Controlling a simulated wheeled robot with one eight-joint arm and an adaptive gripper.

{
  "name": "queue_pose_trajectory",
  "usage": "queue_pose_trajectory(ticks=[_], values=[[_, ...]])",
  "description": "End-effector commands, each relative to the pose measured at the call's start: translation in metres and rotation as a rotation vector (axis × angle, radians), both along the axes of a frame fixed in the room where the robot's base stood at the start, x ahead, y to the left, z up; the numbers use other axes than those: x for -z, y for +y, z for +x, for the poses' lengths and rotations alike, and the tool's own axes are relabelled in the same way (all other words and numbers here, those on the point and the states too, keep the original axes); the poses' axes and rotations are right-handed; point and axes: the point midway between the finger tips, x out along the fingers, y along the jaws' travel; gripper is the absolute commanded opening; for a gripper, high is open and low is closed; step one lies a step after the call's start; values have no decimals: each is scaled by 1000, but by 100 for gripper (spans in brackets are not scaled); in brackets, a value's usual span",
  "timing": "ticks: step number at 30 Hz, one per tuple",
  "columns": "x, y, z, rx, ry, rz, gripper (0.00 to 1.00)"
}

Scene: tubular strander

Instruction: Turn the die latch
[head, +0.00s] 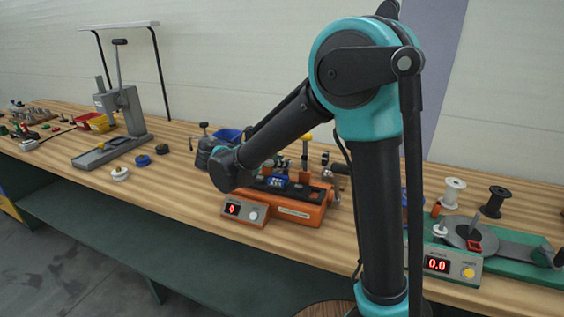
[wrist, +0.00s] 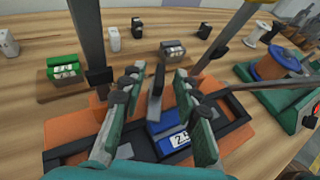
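The orange machine (head: 310,215) stands on the bench in the head view, with a red display and a knob on its front. In the wrist view its orange body (wrist: 245,135) carries a black frame with a blue die block (wrist: 160,131), its white label partly hidden. A dark upright lever (wrist: 154,92), seemingly the die latch, stands above the block. My gripper (wrist: 157,76) is open, one finger on each side of the lever, with gaps visible on both sides. In the head view my arm covers part of the machine and the fingers are hard to make out.
A grey lever press (head: 120,125) stands left. A green-based unit with a turntable (head: 470,232) and spools stands right.

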Motion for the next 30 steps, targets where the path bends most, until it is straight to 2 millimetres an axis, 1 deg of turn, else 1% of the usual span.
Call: queue_pose_trajectory(ticks=[3, 12, 14, 20, 27, 30], values=[[3, -6, 4, 1, 0, 0, 31], [3, -7, 5, 0, 1, -1, 31], [3, -7, 5, 0, 1, -1, 25], [3, -7, 5, 0, 0, 0, 0], [3, -7, 5, 5, 0, 0, 0], [3, -6, 6, 47, 0, 0, 0]])
